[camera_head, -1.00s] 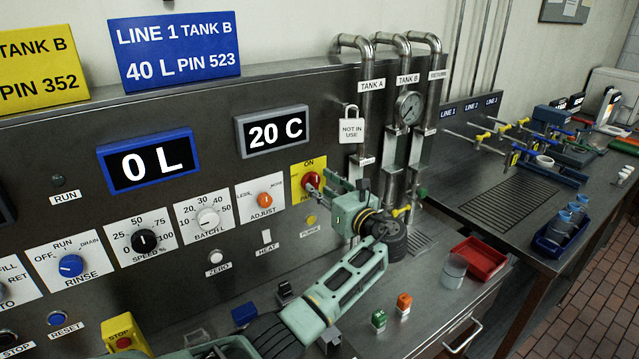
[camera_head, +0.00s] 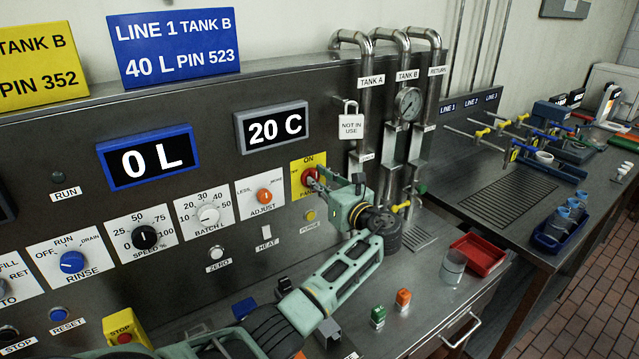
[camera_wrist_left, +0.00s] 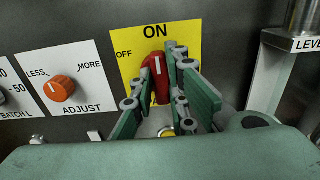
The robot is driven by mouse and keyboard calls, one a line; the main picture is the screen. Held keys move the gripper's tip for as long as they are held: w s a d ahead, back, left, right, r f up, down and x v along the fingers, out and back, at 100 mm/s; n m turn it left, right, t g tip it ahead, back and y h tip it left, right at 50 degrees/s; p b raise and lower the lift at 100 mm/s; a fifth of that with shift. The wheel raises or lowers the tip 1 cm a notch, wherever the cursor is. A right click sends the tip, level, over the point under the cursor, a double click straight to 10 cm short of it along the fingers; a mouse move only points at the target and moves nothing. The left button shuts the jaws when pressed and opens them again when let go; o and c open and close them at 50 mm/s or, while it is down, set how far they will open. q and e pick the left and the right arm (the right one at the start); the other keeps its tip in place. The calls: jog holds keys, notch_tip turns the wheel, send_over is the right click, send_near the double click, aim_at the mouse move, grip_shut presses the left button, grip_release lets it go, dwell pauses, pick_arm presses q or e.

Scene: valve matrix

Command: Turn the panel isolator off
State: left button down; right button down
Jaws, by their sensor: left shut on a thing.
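The panel isolator is a red knob (camera_wrist_left: 159,78) on a yellow plate (camera_wrist_left: 131,66) marked ON at the top and OFF at the left. In the left wrist view its white mark points up, towards ON, with a slight tilt. The isolator plate also shows in the head view (camera_head: 296,172). My left gripper (camera_wrist_left: 162,92) has its fingers on both sides of the red knob and is shut on it. The lower part of the plate is hidden behind the fingers. My right gripper is not in view.
The orange ADJUST knob (camera_wrist_left: 60,88) is left of the isolator. A red tray (camera_head: 478,254) and a clear cup (camera_head: 453,266) stand on the bench.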

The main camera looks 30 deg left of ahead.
pick_arm(q)
jog(key=shift+s+a+f+n+b, duration=0.1)
jog(key=shift+f+n+b, duration=0.05)
jog(key=shift+n+b, duration=2.75)
jog(key=shift+s+d+f+n+b, duration=0.1)
jog(key=shift+f+n+b, duration=0.1)
jog(key=shift+n+b, duration=2.7)
jog(key=shift+s+a+f+n+b, duration=0.1)
jog(key=shift+f+n+b, duration=0.05)
jog(key=shift+n+b, duration=2.75)
jog(key=shift+n+p, duration=0.3)
jog(key=c, duration=1.8)
grip_release()
jog(key=shift+c, duration=0.2)
jog(key=shift+o, duration=0.6)
jog(key=shift+r, duration=0.15)
